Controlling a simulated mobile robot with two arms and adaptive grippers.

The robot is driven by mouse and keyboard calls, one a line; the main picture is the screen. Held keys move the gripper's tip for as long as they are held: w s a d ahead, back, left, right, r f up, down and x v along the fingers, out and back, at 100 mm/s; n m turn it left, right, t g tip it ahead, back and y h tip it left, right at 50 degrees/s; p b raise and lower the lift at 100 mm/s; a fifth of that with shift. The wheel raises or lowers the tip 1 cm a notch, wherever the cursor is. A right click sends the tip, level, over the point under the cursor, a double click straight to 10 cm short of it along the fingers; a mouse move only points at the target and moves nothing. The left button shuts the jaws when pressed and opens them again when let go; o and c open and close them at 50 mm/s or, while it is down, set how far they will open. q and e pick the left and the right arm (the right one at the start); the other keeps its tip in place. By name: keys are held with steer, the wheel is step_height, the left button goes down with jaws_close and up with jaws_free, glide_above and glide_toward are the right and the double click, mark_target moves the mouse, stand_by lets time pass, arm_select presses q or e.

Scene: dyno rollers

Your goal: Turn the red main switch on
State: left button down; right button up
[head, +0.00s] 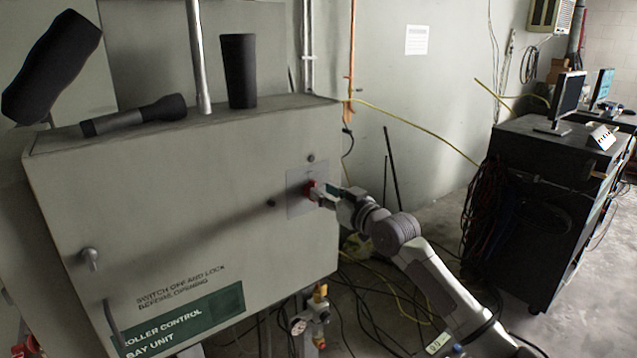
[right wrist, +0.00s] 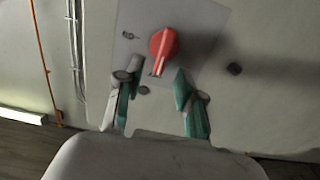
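The red main switch (head: 309,188) is a rotary knob on a pale square plate (head: 296,205) on the front of the grey control cabinet (head: 180,210). In the right wrist view the red knob (right wrist: 163,44) shows its handle slightly tilted from upright, and the plate (right wrist: 190,25) lies behind it. My right gripper (head: 322,192) is at the knob. In the right wrist view the right gripper (right wrist: 154,78) is open, with its two green-padded fingers apart and the knob just beyond and between their tips. Contact cannot be told. My left gripper is not clearly in view.
A black desk-like cabinet (head: 530,200) with monitors is at right. Cables lie on the floor below.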

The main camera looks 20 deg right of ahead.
steer(key=shift+x, duration=1.55)
jaws_close()
